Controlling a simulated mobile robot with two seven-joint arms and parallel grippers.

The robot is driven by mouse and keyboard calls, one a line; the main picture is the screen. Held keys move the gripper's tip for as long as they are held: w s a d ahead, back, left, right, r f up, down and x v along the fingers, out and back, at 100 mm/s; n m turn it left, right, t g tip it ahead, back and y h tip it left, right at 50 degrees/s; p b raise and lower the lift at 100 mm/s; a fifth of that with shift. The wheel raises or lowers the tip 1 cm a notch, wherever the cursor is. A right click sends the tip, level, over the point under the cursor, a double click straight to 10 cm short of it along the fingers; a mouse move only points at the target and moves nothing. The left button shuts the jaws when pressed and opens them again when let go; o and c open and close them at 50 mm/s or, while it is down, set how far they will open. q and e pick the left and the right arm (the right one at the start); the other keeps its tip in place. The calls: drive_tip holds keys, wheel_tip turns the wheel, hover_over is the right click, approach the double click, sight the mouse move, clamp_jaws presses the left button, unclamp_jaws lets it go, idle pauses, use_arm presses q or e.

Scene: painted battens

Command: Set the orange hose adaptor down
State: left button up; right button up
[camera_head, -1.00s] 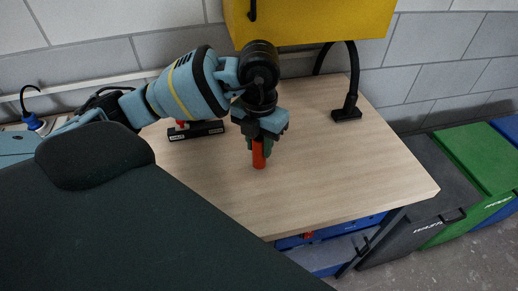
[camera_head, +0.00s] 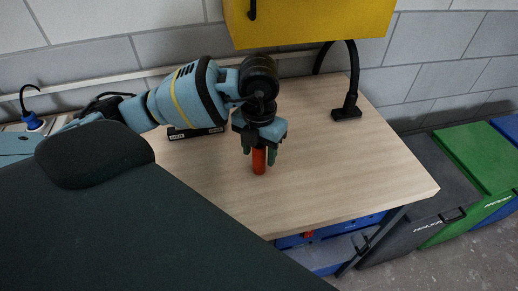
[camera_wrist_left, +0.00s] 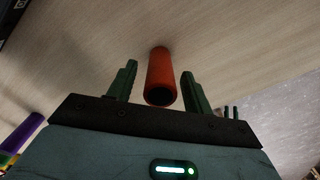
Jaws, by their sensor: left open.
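The orange hose adaptor (camera_head: 259,163) is a red-orange tube standing upright on the light wood bench top (camera_head: 340,185). In the left wrist view the adaptor (camera_wrist_left: 161,75) shows with its dark hollow end towards the camera. My left gripper (camera_head: 260,157) is above and around the adaptor's upper part, pointing down. In the left wrist view its two green fingers (camera_wrist_left: 158,85) are open, one on each side of the adaptor, with a gap on both sides. My right gripper is not in view.
A black holder with white labels (camera_head: 196,132) lies behind my left arm. A black lamp stand (camera_head: 347,108) is at the back right, under a yellow cabinet (camera_head: 310,20). The bench is clear right of the adaptor. Purple and yellow items (camera_wrist_left: 20,140) show at the wrist view's left edge.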

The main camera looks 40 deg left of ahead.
use_arm(q)
wheel_tip(320, 180, up, 12)
drive_tip(key=p, duration=0.1)
drive_tip(key=shift+r, duration=0.15)
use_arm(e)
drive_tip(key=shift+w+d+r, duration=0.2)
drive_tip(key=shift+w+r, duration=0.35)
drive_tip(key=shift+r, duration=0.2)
